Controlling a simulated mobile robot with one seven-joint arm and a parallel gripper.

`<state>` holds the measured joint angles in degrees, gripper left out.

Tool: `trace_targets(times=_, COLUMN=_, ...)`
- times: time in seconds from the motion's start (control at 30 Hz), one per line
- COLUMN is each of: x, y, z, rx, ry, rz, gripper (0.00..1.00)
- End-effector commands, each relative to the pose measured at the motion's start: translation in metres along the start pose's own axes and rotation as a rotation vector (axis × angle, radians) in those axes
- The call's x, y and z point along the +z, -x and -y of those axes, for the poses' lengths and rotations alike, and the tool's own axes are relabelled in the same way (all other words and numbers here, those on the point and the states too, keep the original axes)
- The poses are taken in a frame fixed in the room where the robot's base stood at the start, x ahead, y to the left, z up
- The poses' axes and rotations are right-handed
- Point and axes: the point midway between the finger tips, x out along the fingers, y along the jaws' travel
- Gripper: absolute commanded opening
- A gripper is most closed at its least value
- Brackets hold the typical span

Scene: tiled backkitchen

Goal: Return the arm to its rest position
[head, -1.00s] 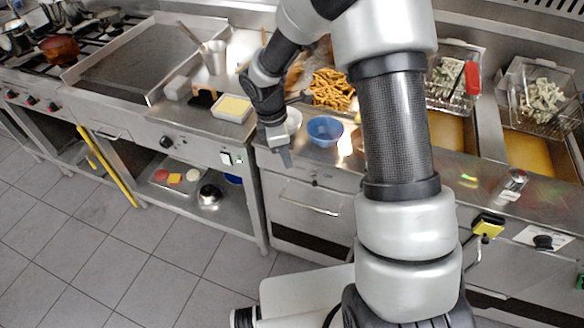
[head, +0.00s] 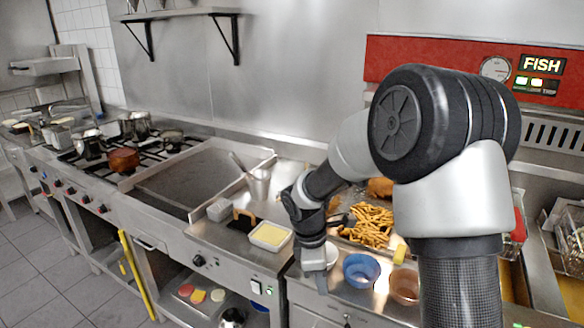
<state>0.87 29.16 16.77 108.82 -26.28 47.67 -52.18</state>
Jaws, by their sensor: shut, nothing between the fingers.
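My arm rises on the right of the head view and bends at a large black joint. Its forearm reaches down and left to my gripper (head: 318,272), which points downward at the front edge of the steel counter (head: 225,232). The gripper is shut and holds nothing. A blue bowl (head: 361,270) stands just right of it. A white bowl behind the gripper is mostly hidden.
A tray of fries (head: 368,225) lies behind the bowls. A brown bowl (head: 405,286) is beside the blue one. The griddle (head: 195,180) and stove with a copper pot (head: 123,160) are farther left.

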Motion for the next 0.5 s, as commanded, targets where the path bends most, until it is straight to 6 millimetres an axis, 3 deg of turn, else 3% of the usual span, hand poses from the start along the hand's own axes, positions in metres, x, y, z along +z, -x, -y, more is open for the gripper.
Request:
trace_targets(times=0.03, x=0.011, y=0.025, z=0.003, rx=0.028, ry=-0.066, rz=0.001, gripper=0.0)
trace_targets(times=0.2, x=0.054, y=0.104, z=0.033, rx=0.115, ry=-0.399, rz=-0.031, gripper=0.0)
trace_targets(times=0.4, x=0.094, y=0.176, z=0.09, rx=0.195, ry=-0.824, rz=-0.145, gripper=0.0)
trace_targets(times=0.5, x=0.107, y=0.202, z=0.121, rx=0.218, ry=-1.029, rz=-0.233, gripper=0.0)
